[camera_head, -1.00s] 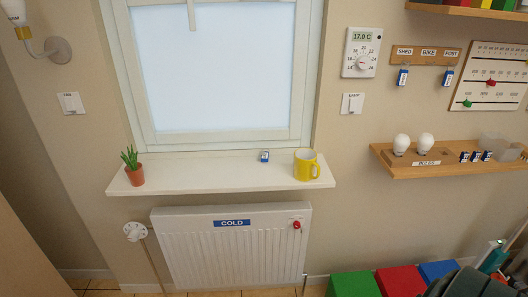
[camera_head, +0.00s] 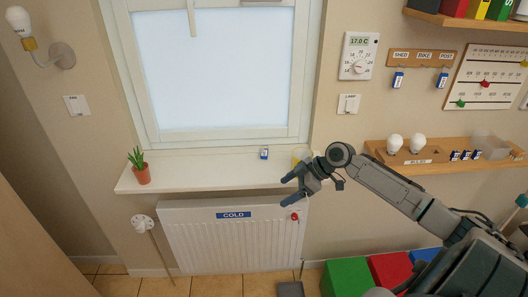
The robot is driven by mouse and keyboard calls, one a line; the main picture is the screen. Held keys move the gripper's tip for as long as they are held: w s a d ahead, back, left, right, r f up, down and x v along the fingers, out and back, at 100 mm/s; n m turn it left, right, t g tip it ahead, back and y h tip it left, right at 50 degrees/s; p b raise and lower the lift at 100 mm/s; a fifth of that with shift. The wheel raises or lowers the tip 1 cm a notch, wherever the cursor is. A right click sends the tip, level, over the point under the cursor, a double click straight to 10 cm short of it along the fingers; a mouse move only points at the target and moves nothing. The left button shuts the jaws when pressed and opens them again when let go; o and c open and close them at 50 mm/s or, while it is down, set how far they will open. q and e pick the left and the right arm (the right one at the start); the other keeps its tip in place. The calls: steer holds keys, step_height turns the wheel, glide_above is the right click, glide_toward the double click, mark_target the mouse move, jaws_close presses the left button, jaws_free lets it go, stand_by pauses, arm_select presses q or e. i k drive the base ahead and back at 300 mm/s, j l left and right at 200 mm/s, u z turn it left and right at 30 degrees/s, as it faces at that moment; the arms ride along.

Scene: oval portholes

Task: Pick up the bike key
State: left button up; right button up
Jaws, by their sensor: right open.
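A small blue-and-white tag (camera_head: 264,153), like the key tags on the wall rack, lies on the white window sill (camera_head: 205,174); its label is too small to read. On the rack (camera_head: 423,57), blue tags hang under SHED (camera_head: 398,79) and POST (camera_head: 442,79); nothing hangs under BIKE. My right gripper (camera_head: 285,189) is open and empty, in front of the sill's right part, below and right of the loose tag and apart from it. My left gripper is not in view.
A yellow mug (camera_head: 299,155) on the sill is mostly hidden by my right arm. A potted plant (camera_head: 141,173) stands at the sill's left end. A radiator (camera_head: 235,235) is below. A bulb shelf (camera_head: 440,165) juts out at right. The middle of the sill is clear.

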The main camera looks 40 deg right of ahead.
mark_target(264, 152)
steer(key=i+l, duration=0.75)
steer(key=l, duration=0.2)
